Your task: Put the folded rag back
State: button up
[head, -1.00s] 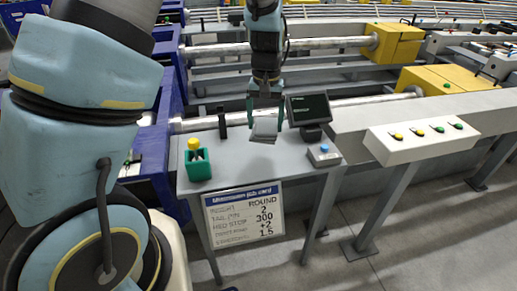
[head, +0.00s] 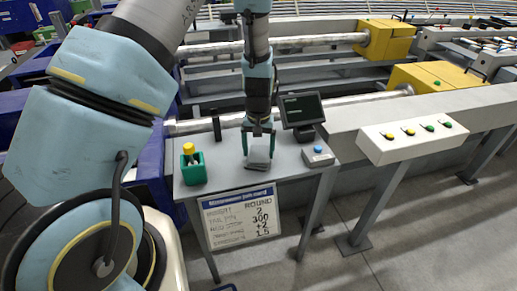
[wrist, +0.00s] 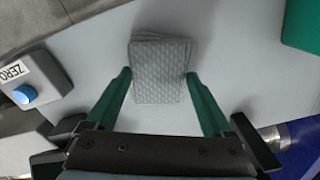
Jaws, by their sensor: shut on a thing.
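The folded rag (head: 258,159) is a grey, quilted, layered pad. My gripper (head: 259,146) points down and is shut on it, with one green finger on each side. The rag is over the front middle part of the small grey table (head: 224,171). In the wrist view the rag (wrist: 160,85) lies flat between the fingertips of my gripper (wrist: 159,76), and its far edge shows several layers. I cannot tell whether it touches the tabletop.
A green holder (head: 193,170) with a yellow-topped item stands left on the table. A blue-button box (head: 318,155) is at the right, a dark display (head: 301,110) behind it, and a black post (head: 216,125) at the back. Tabletop between the holder and rag is clear.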

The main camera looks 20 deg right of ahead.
aim_at(259, 152)
jog(key=shift+f, duration=0.15)
jog(key=o, duration=1.1)
jog(key=shift+c, duration=0.2)
notch_tip(259, 152, up, 12)
jog(key=b, duration=0.3)
jog(key=s+a+r+n, duration=0.2)
jog(key=a, duration=1.3)
jog(key=s+a+r+n+t, duration=0.1)
jog(key=s+a+r+n, duration=0.1)
jog(key=a, duration=1.3)
jog(key=shift+r+n+t, duration=0.3)
jog(key=shift+r, duration=0.35)
jog(key=shift+a, duration=0.1)
